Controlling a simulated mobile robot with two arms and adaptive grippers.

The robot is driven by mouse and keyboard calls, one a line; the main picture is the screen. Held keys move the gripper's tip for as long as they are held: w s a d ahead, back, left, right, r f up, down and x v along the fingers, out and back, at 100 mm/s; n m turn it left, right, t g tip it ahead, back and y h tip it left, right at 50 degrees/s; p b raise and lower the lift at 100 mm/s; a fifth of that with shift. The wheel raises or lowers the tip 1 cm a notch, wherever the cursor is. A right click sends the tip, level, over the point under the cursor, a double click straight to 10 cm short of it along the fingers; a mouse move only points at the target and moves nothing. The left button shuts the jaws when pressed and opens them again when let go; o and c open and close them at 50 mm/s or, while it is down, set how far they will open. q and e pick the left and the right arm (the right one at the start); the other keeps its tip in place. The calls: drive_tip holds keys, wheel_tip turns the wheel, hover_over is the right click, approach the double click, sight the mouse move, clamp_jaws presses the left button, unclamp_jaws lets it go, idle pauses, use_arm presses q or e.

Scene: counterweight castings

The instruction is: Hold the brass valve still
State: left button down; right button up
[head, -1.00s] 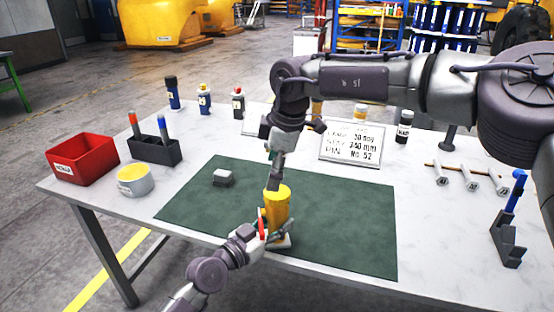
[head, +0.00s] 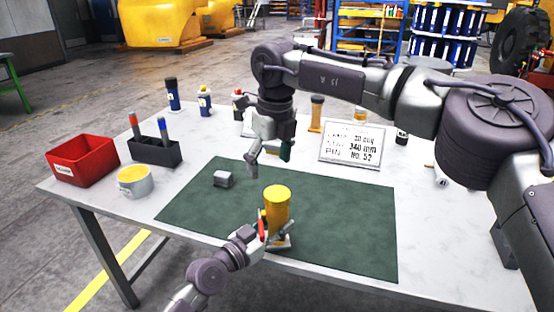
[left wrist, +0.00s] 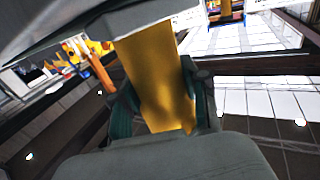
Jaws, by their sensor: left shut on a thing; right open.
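The brass valve (head: 277,205) shows as an upright yellow cylinder at the front of the green mat, with a pale piece at its foot. My left gripper (head: 273,237) is shut on its lower part from the front left.
A grey block (head: 223,179) lies on the green mat (head: 340,225). A red bin (head: 82,162), a dark pen holder (head: 152,152) and a yellow-topped tin (head: 134,181) stand on the left. A lettered sign (head: 352,146) stands behind the mat. The mat's right half is clear.

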sight(277, 193)
drive_tip(key=n, duration=0.6)
drive_tip(key=shift+d+r+n, duration=0.1)
drive_tip(key=shift+r+n, duration=0.05)
drive_tip(key=shift+n, duration=0.25)
drive_tip(key=n, duration=0.6)
drive_tip(key=shift+d+g+h, duration=0.2)
drive_tip(key=shift+g+h, duration=0.1)
drive_tip(key=n, duration=0.6)
drive_tip(key=shift+d+r, duration=0.1)
drive_tip(key=shift+d, duration=0.15)
drive_tip(key=n, duration=0.5)
drive_tip(key=shift+s+d+g, duration=0.1)
drive_tip(key=shift+d+g, duration=0.15)
drive_tip(key=shift+g, duration=0.05)
drive_tip(key=shift+f, duration=4.05)
